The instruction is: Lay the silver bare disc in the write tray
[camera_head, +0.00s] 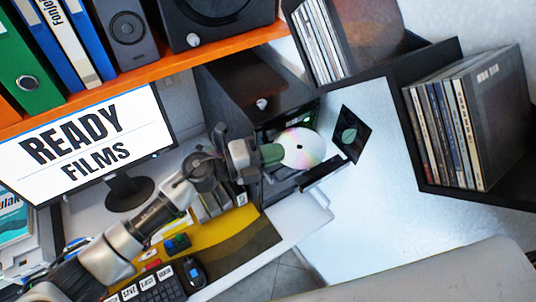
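The silver bare disc (304,148) shows a rainbow sheen and sits in front of the black tower. My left gripper (271,154), with greenish fingertips, is at the disc's left edge and appears shut on it. A black drawer-like tray (325,175) juts from the tower just below and right of the disc; I cannot tell for sure that it is the write tray. The disc overlaps the tower's open front in the picture, and its height above any tray is unclear. My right gripper is not in view.
The black tower (232,92) stands under the orange shelf (150,75). A black square with a green round (350,135) is right of the disc. Dark wall shelves (410,130) hold discs in cases. The monitor (85,145), keyboard (155,287) and mouse (193,272) are at left.

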